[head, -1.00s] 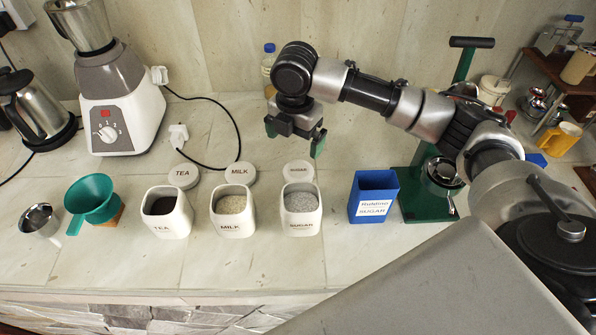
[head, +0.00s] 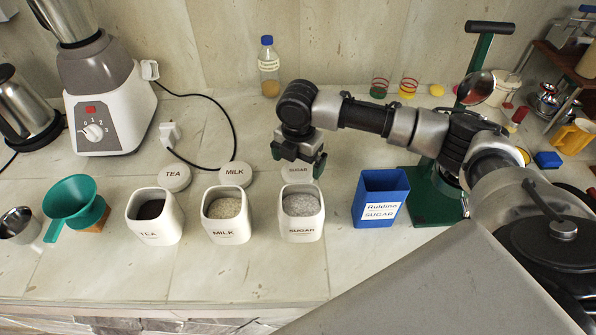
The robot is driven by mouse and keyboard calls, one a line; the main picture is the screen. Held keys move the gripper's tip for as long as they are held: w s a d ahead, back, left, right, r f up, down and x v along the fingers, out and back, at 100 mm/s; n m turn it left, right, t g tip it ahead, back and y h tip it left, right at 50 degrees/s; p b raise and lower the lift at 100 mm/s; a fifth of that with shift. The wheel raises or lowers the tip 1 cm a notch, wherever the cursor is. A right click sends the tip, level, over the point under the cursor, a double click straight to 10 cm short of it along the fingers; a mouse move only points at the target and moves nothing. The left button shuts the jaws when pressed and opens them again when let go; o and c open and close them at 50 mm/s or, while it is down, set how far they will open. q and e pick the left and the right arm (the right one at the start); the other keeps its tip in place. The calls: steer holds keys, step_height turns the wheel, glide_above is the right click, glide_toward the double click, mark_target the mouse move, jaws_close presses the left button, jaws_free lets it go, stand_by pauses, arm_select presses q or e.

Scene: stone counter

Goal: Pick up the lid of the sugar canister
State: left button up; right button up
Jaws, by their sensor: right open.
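The sugar lid (head: 297,171) is a round pale disc marked SUGAR. It lies on the counter just behind the open sugar canister (head: 301,230), a white square pot filled with white grains. My right gripper (head: 297,165) points down at the lid with its green-tipped fingers apart and nothing between them. The fingers overlap the lid's back and right edge in the head view; whether they touch it, I cannot tell. My left gripper is out of view.
The milk lid (head: 235,174) and tea lid (head: 174,178) lie to the left, behind the milk canister (head: 227,232) and tea canister (head: 156,233). A blue box (head: 381,188) stands to the right. A grinder (head: 95,95) and bottle (head: 268,68) stand behind.

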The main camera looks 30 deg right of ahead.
mark_target(298, 174)
steer(key=shift+f, duration=1.45)
steer(key=c, duration=0.8)
